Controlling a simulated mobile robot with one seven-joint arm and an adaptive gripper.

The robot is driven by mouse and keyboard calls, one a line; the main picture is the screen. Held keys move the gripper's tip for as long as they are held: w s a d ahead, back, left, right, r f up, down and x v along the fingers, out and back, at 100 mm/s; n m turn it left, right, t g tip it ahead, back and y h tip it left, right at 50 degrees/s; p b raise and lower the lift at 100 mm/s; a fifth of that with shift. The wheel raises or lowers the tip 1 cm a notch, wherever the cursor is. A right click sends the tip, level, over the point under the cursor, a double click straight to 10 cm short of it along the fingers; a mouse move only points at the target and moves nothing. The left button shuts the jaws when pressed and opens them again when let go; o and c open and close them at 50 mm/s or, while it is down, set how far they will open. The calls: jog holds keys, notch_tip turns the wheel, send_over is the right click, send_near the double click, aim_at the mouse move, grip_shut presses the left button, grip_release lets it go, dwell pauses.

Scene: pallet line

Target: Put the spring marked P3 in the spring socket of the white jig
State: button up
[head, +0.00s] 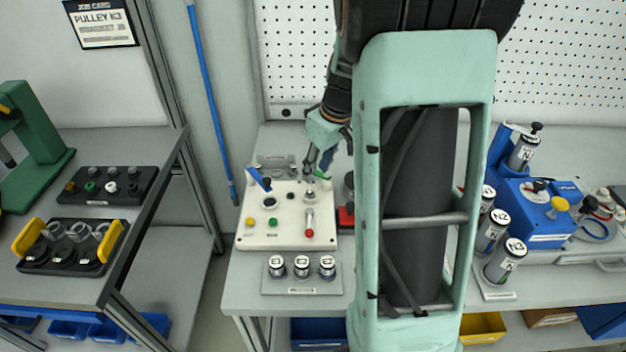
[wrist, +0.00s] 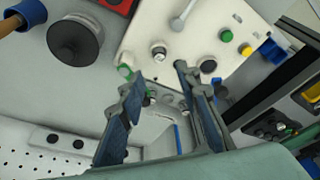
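The white jig (head: 288,238) lies flat on the bench, with a blue lever, coloured buttons and a red-tipped handle. It fills the upper part of the wrist view (wrist: 200,52). I cannot tell for sure which feature is the spring socket. My gripper (head: 317,172) is over the jig's far right corner. In the wrist view its two fingers (wrist: 158,76) are apart with nothing clearly held between them. A small grey rack (head: 277,160) with small metal parts stands behind the jig; it shows beyond the fingers in the wrist view. No P3 mark is readable, so I cannot pick out that spring.
Several marked cylinders (head: 302,266) stand on a holder in front of the jig. A red block (head: 346,217) and a dark round part (wrist: 76,40) are beside the jig. A blue fixture (head: 535,212) is at right. My arm hides the bench middle.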

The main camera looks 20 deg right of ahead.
jog(key=v, duration=0.3)
jog(key=shift+s+r, duration=0.15)
jog(key=shift+r, duration=0.2)
jog(key=shift+f, duration=0.1)
